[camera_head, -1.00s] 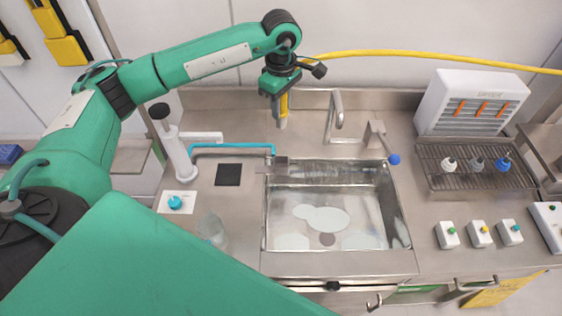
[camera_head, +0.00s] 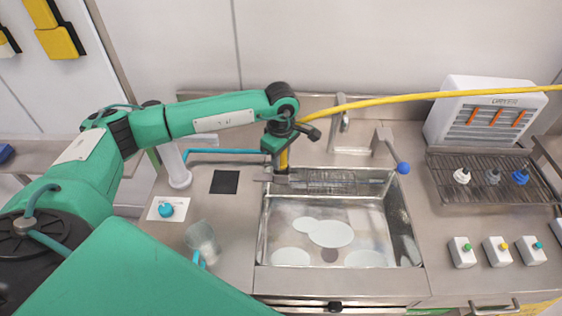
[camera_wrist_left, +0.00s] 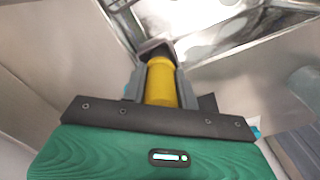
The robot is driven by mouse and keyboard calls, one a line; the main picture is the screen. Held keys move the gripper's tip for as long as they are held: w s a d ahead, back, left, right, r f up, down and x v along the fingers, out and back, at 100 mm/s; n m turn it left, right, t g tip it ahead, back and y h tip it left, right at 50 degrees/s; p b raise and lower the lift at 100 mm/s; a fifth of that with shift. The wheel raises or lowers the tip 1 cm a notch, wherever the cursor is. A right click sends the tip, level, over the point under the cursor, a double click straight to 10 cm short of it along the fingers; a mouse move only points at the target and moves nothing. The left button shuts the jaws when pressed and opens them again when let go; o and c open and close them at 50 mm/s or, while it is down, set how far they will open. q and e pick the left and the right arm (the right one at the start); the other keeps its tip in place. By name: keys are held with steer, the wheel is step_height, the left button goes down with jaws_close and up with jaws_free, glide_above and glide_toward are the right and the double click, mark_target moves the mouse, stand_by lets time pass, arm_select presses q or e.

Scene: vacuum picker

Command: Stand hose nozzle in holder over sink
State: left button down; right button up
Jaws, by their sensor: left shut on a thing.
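The yellow hose nozzle (camera_head: 283,160) is upright in my left gripper (camera_head: 279,149), at the back left edge of the sink (camera_head: 262,235). In the left wrist view the yellow nozzle (camera_wrist_left: 161,84) sits between the two grey fingers (camera_wrist_left: 159,87). The small metal holder (camera_head: 277,178) is right under the nozzle; its grey rim also shows in the left wrist view (camera_wrist_left: 154,46). The nozzle's lower end overlaps the holder, but I cannot tell how far inside it is. My right gripper is out of view.
A yellow hose (camera_head: 420,98) runs right from the gripper. A faucet (camera_head: 341,120) and a blue-knobbed lever (camera_head: 403,168) stand behind the sink. A white dryer (camera_head: 484,112) and a rack with several small items (camera_head: 470,185) are right. A clear beaker (camera_head: 205,240) stands front left.

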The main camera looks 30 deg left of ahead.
arm_select(q)
steer(key=shift+w+f, duration=0.1)
steer(key=shift+f, duration=0.5)
steer(key=shift+w, duration=0.1)
steer(key=shift+r, duration=0.1)
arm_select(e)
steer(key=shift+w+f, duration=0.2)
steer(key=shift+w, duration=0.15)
arm_select(q)
steer(key=shift+s, duration=0.2)
steer(key=c, duration=1.1)
jaws_free()
steer(key=shift+f, duration=0.2)
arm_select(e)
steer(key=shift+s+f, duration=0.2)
arm_select(q)
steer(key=shift+r, duration=0.15)
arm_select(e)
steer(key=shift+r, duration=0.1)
arm_select(q)
steer(key=shift+r, duration=0.3)
step_height(320, 180, up, 12)
steer(key=p, duration=0.4)
steer(key=shift+f, duration=0.25)
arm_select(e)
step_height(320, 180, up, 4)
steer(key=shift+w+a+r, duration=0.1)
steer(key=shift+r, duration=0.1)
